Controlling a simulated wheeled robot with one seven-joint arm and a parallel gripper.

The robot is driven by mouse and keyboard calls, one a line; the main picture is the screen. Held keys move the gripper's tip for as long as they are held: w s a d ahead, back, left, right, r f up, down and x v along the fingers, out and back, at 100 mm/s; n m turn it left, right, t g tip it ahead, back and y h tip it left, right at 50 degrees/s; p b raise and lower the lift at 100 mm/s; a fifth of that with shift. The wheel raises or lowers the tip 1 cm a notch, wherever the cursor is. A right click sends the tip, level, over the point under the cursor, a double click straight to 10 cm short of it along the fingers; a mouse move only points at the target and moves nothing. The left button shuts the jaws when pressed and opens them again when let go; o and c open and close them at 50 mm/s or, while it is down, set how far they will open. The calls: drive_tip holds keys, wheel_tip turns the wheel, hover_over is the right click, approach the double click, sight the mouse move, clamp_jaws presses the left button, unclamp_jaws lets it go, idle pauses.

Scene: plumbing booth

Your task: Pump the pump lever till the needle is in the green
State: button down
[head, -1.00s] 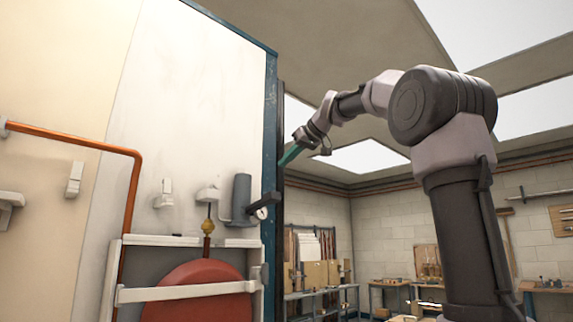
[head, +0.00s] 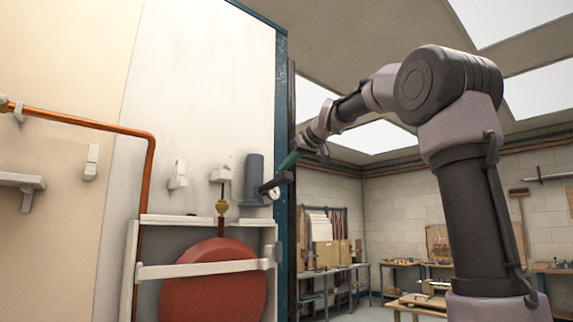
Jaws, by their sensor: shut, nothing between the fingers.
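The pump is a dark grey upright cylinder (head: 254,178) mounted on the white wall panel above the red tank. Its pump lever (head: 276,182) is a short dark bar that projects right, tilted slightly up, near the panel's blue edge. A small white round gauge (head: 275,194) sits just under the lever, partly covered by it. The needle and green zone are too small to read. My gripper (head: 284,166), with teal fingers, is shut and empty. It points down and left, just above the lever's outer end in the picture. Whether it touches the lever cannot be told.
The red tank (head: 212,285) sits behind a white strap in a white frame. A copper pipe (head: 148,185) runs down on its left, and a brass fitting (head: 222,208) stands above it. A blue post (head: 281,110) edges the panel. Workbenches (head: 335,275) stand farther back.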

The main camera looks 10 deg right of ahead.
drive_tip(key=shift+f, duration=0.1)
drive_tip(key=shift+s+d+f, duration=0.15)
drive_tip(key=shift+s+f, duration=0.1)
drive_tip(key=shift+f, duration=0.4)
drive_tip(key=shift+s+d+f, duration=0.1)
drive_tip(key=shift+s+f, duration=0.1)
drive_tip(key=shift+f, duration=0.45)
wheel_tip(320, 180, down, 8)
drive_tip(key=shift+s, duration=0.15)
drive_tip(key=shift+r, duration=0.1)
wheel_tip(320, 180, up, 5)
drive_tip(key=s+d, duration=0.1)
drive_tip(key=s, duration=0.1)
drive_tip(key=s+d, duration=0.5)
drive_tip(key=s, duration=0.3)
drive_tip(key=shift+f, duration=0.35)
